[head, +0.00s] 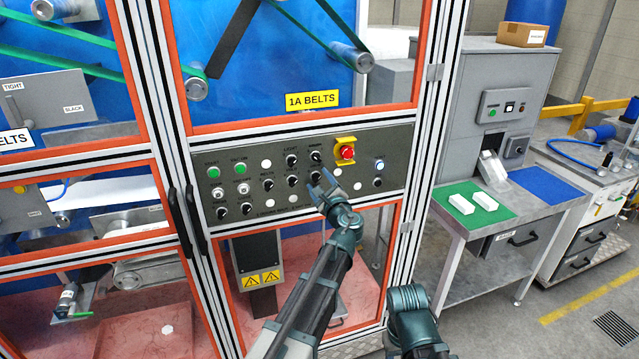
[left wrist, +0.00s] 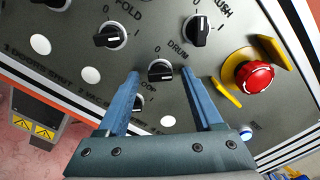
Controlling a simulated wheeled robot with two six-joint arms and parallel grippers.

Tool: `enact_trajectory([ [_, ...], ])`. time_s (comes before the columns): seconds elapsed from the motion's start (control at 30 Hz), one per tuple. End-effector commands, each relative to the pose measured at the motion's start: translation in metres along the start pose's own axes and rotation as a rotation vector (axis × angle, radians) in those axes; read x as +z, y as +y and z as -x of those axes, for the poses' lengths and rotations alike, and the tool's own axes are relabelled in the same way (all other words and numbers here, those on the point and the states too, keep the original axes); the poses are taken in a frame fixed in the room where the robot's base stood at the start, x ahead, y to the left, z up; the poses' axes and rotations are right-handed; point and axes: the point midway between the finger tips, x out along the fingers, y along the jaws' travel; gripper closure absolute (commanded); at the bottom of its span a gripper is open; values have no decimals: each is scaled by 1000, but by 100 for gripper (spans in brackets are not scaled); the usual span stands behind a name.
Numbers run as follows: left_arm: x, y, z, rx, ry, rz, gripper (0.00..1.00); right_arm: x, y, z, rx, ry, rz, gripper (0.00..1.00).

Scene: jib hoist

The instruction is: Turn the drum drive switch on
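The drum switch is a black rotary knob marked DRUM, with 0 and 1 beside it, on the grey control panel (head: 390,142). In the left wrist view the drum switch (left wrist: 161,70) sits between the fingertips of my left gripper (left wrist: 160,74). The fingers are apart, one on each side of the knob, and I see a gap on both sides. I cannot tell how deep they reach. In the head view my left gripper (head: 320,183) is at the panel and partly covers the knobs there. My right gripper is not in view.
A red emergency button (left wrist: 254,77) on a yellow plate is right of the drum switch. A table with a green mat (head: 487,190) stands to the right.

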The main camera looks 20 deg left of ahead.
Motion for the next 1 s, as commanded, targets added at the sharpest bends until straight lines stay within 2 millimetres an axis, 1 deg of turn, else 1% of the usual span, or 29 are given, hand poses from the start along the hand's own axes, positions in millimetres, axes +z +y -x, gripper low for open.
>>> enact_trajectory([
  [0.17, 0, 0, 1, 0, 0, 0, 32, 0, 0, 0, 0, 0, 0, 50],
  [0.27, 0, 0, 8, -1, 0, 0, 32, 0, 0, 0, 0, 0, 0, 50],
  [0.37, 1, 0, 24, -2, 1, 0, 32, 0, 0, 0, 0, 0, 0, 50],
  [0.6, 1, 1, 78, -3, 2, 0, 32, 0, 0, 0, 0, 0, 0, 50],
  [0.7, 1, 1, 98, -3, 2, 0, 32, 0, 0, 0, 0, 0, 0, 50],
  [0.8, 1, 1, 114, -2, 2, 0, 32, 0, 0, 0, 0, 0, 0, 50],
  [0.9, 0, 1, 126, -1, 1, 0, 32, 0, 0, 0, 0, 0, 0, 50],
  [1.0, 0, 0, 134, -1, 1, 0, 32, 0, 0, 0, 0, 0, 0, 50],
])
